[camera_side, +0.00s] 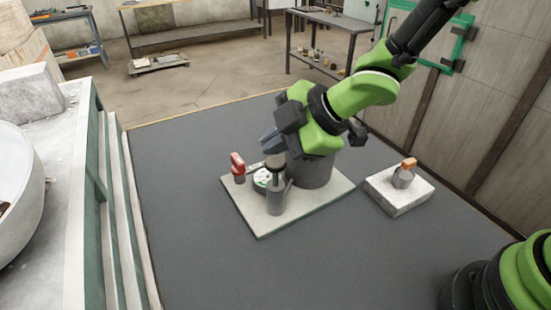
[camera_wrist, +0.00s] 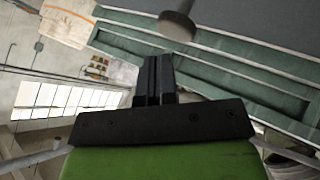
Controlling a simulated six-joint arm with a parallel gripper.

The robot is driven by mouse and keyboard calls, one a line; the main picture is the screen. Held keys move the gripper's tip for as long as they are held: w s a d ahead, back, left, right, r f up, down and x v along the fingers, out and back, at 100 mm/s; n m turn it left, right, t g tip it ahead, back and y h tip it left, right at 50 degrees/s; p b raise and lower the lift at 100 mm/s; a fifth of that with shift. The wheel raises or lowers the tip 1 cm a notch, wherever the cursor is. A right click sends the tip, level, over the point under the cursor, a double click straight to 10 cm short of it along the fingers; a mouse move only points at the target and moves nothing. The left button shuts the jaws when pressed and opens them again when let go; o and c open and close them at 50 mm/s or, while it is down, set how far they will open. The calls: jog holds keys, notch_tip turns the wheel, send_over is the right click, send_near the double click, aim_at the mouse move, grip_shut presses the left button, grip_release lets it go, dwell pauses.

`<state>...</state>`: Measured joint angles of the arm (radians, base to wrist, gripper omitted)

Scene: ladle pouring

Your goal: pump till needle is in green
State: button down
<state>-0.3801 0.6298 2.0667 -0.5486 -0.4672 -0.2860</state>
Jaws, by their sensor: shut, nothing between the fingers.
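The pump (camera_side: 275,198) is a grey upright cylinder with a dark round knob (camera_side: 275,162) on top. It stands on a pale square plate (camera_side: 265,225). Behind it lies a round gauge (camera_side: 262,177) with a white and green face, partly hidden by the pump. Its needle is too small to read. My gripper (camera_side: 268,143) is shut and empty, tilted sideways just above the pump knob. I cannot tell if it touches the knob. In the wrist view my shut fingers (camera_wrist: 154,75) point towards a round grey-brown knob (camera_wrist: 177,26) at the top.
A red lever (camera_side: 238,164) stands left of the gauge, and a wide grey cylinder (camera_side: 311,173) stands right of the pump. A pale stone block (camera_side: 399,198) with an orange-topped piece (camera_side: 406,170) lies to the right.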

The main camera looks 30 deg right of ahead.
aim_at(277, 164)
jog(key=shift+f, duration=0.4)
jog(key=shift+f, duration=1.85)
dwell(1.5)
dwell(0.3)
jog(key=shift+r, duration=2.25)
jog(key=shift+r, duration=0.1)
jog(key=shift+r, duration=2.45)
